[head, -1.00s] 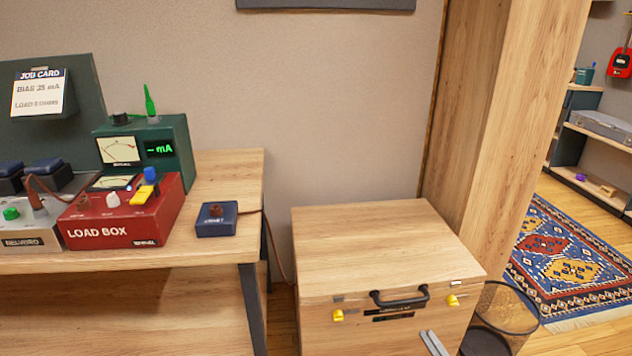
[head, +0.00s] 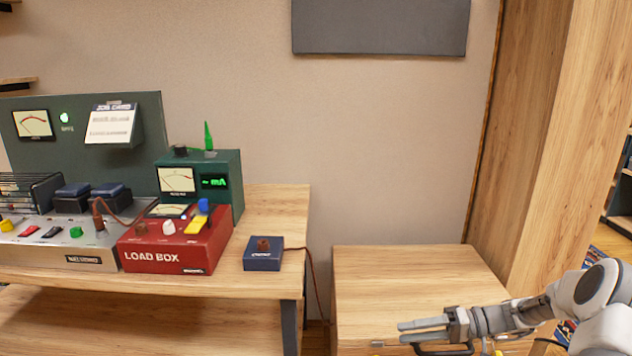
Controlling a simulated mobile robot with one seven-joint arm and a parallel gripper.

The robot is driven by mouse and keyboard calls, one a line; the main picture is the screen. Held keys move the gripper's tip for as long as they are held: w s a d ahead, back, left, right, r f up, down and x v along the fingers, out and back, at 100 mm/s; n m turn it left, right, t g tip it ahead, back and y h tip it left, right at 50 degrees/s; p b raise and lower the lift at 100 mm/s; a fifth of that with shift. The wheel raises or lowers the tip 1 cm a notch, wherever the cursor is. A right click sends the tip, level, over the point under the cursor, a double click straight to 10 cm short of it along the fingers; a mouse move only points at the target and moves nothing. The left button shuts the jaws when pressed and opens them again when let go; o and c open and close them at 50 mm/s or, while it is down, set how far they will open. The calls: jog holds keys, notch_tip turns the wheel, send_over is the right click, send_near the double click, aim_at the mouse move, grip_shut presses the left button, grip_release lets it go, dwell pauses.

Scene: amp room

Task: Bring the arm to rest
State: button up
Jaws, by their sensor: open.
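My gripper (head: 408,332) is at the lower right of the head view, in front of the wooden case. It points left, with its two grey fingers apart and nothing between them. My arm reaches in from the right edge, bent at a joint near the right side. The case's front handle is partly hidden behind and below my gripper.
The wooden case (head: 410,275) stands right of the workbench (head: 290,215). On the bench are a red load box (head: 165,255), a green meter (head: 225,165), a small blue box (head: 262,258) and an amplifier chassis (head: 60,255). A wooden post (head: 530,140) rises at right.

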jog(key=s+a+r+n+g+h, duration=0.1)
jog(key=s+a+r+g+h, duration=0.2)
jog(key=s+a+r+h, duration=0.65)
jog(key=s+d+r+m+t+h, duration=0.1)
jog(key=s+d+r+t+h, duration=0.1)
jog(key=s+r, duration=0.3)
jog(key=s+d+r+m+t+h+b, duration=0.1)
jog(key=s+r+t+h, duration=0.3)
jog(key=s, duration=0.7)
jog(key=shift+d+r+m+t, duration=0.4)
jog(key=shift+r+t, duration=0.2)
jog(key=shift+r, duration=0.15)
